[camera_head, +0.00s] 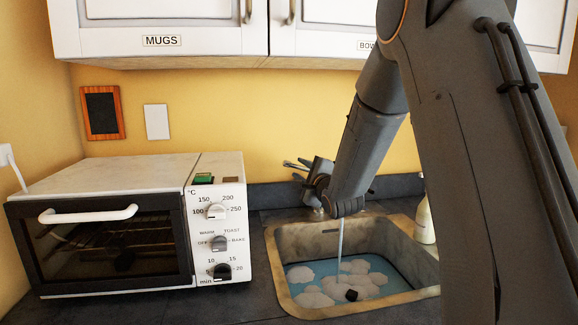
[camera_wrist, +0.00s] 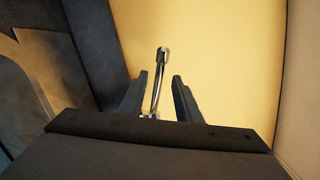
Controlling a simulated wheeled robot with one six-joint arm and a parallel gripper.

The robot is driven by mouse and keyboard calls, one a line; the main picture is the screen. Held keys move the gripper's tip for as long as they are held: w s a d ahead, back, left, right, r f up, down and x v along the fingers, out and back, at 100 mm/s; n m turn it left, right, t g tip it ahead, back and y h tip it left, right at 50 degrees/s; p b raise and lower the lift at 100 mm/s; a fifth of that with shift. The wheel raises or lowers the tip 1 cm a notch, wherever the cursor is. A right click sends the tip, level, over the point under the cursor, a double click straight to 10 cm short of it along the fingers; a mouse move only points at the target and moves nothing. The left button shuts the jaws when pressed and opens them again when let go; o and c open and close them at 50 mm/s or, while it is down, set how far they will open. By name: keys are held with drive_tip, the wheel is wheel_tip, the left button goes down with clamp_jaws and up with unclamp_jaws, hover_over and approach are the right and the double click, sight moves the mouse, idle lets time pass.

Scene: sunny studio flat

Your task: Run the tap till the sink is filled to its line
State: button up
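The sink (camera_head: 283,248) is set in the counter in the head view. Blue water (camera_head: 300,273) with patches of white foam stands low in it, below a dark slot in the back wall. A thin stream (camera_head: 340,240) runs down into the water. A small dark object (camera_head: 351,295) shows among the foam. My gripper (camera_head: 298,166) is above the back edge of the sink; my arm hides most of the tap. In the wrist view my gripper (camera_wrist: 161,78) is open, with the metal tap lever (camera_wrist: 157,92) between its fingers and gaps on both sides. I cannot make out a fill line.
A white toaster oven (camera_head: 120,178) stands on the counter left of the sink. A pale bottle (camera_head: 424,222) stands at the sink's right, partly behind my arm. Wall cupboards (camera_head: 200,30) hang above. A strip of dark counter (camera_head: 262,300) lies between oven and sink.

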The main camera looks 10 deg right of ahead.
drive_tip(key=shift+w+a, duration=0.2)
drive_tip(key=shift+w, duration=0.2)
drive_tip(key=w+a+p, duration=0.1)
drive_tip(key=w, duration=0.6)
drive_tip(key=shift+a, duration=0.25)
clamp_jaws()
